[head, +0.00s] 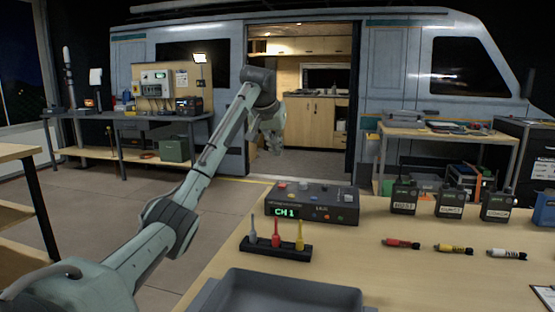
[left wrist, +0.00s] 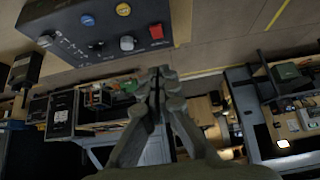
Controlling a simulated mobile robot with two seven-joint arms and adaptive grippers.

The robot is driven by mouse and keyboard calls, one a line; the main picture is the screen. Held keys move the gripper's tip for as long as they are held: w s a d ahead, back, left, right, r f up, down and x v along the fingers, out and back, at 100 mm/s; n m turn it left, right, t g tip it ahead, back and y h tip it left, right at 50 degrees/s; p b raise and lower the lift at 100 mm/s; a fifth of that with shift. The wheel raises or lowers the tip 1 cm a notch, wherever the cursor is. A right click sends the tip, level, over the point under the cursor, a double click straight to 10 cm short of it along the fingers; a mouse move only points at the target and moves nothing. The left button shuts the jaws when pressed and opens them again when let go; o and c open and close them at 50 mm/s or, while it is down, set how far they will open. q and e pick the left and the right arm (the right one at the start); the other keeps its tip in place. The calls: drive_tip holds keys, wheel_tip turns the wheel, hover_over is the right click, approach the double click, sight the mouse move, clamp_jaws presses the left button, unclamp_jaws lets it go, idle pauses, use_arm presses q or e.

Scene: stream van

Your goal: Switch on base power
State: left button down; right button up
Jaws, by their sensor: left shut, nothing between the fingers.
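A dark control console (head: 312,203) with a green "CH 1" display (head: 285,212) sits on the wooden table. Its top carries a red switch (head: 282,186), a pale knob (head: 303,185) and other coloured controls. In the left wrist view the console (left wrist: 85,45) is at the upper left, with the red switch (left wrist: 156,31) at its near corner beside a grey knob (left wrist: 128,42). My left gripper (head: 272,146) is shut and empty, raised beyond the console's far left side. It also shows in the left wrist view (left wrist: 160,78), apart from the switch. My right gripper is not in view.
A rack (head: 276,251) with three coloured pegs stands before the console, with a grey tray (head: 285,290) in front. Several radios (head: 449,203) and three markers (head: 453,249) are to the right. A van (head: 215,90) with an open doorway stands behind.

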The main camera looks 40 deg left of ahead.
use_arm(q)
hover_over(282, 185)
drive_tip(key=s+d, duration=0.1)
drive_tip(key=s, duration=0.1)
wheel_tip(282, 185, down, 7)
drive_tip(key=shift+w+f+p, duration=0.1)
drive_tip(key=shift+w+p, duration=0.05)
drive_tip(key=shift+p, duration=0.25)
drive_tip(key=shift+s+f, duration=0.25)
drive_tip(key=shift+f, duration=0.95)
drive_tip(key=shift+d+f, duration=0.1)
drive_tip(key=shift+f, duration=0.5)
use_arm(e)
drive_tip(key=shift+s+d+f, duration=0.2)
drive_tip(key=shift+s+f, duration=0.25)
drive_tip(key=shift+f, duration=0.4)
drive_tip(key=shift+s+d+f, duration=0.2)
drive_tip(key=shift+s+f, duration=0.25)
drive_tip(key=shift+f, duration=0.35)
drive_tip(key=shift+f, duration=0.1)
